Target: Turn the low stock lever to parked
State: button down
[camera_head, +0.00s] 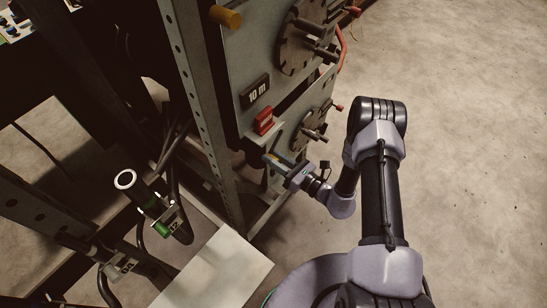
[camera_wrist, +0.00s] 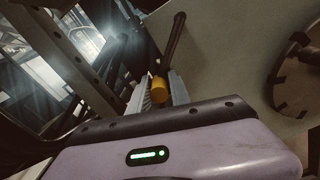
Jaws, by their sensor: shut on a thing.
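The low stock lever shows in the wrist view as a dark arm (camera_wrist: 173,40) with a yellow grip (camera_wrist: 158,92) at its near end. The arm slants up and slightly right across a grey panel. My gripper (camera_wrist: 162,86) is shut on the yellow grip, with one ribbed finger on each side. In the head view my gripper (camera_head: 279,165) is at the lower part of the panel, below a red block, and mostly hides the lever there. I cannot read any parked mark.
The grey machine panel (camera_head: 238,62) carries a "10 m" plate (camera_head: 255,92), a red block (camera_head: 264,121), round dark plates with pegs and an upper yellow handle (camera_head: 226,16). A perforated post (camera_head: 195,90) stands left. Hoses and a pale board (camera_head: 222,270) lie lower left. Floor at right is clear.

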jog(key=shift+s+a+f, duration=0.1)
jog(key=n+b, duration=0.1)
jog(key=w+f+n+b, duration=0.1)
jog(key=shift+d+f+n, duration=0.3)
jog(key=shift+d, duration=0.1)
jog(key=shift+w+d, duration=0.25)
jog(key=shift+w, duration=0.1)
jog(key=c, duration=1.3)
grip_release()
jog(key=p+v, duration=0.4)
jog(key=v, duration=1.3)
jog(key=shift+s+d, duration=0.15)
jog(key=shift+d, duration=0.05)
